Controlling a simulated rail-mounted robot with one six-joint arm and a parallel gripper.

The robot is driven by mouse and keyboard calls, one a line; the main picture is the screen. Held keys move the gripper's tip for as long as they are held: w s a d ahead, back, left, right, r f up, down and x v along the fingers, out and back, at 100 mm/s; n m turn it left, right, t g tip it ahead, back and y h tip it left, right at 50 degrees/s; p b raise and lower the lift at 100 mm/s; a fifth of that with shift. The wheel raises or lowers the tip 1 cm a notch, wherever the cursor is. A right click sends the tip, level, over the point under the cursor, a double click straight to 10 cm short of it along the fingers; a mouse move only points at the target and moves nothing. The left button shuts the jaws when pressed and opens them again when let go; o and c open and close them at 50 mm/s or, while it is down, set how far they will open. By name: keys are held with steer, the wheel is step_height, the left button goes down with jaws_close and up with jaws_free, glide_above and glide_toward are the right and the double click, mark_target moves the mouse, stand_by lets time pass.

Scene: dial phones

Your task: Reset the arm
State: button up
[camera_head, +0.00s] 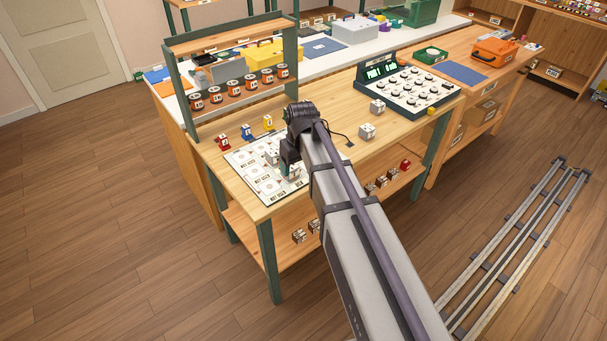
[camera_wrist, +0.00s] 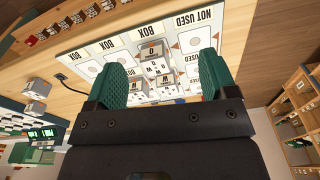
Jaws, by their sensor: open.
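My arm reaches over the wooden workbench (camera_head: 340,150), and my gripper (camera_head: 290,168) hangs above the right part of a white printed board (camera_head: 262,188). In the wrist view my gripper (camera_wrist: 162,75) shows two green fingers spread apart, with nothing seen clamped. Several white lettered cubes (camera_wrist: 153,50) stand on the board, beyond and between the fingers in that view. The board has boxes marked "BOX" and "NOT USED". My arm hides part of the board and bench in the head view.
Small red, blue and yellow things (camera_head: 246,132) stand behind the board. White blocks (camera_head: 367,131) and a green dial console (camera_head: 408,88) are to the right. A green-posted shelf (camera_head: 232,95) holds several orange jars. Floor rails (camera_head: 520,240) lie at right.

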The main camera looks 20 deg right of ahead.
steer(key=s+m+g, duration=0.1)
steer(key=s+m, duration=0.2)
steer(key=s, duration=1.5)
steer(key=shift+s+a, duration=0.15)
steer(key=shift+s, duration=0.1)
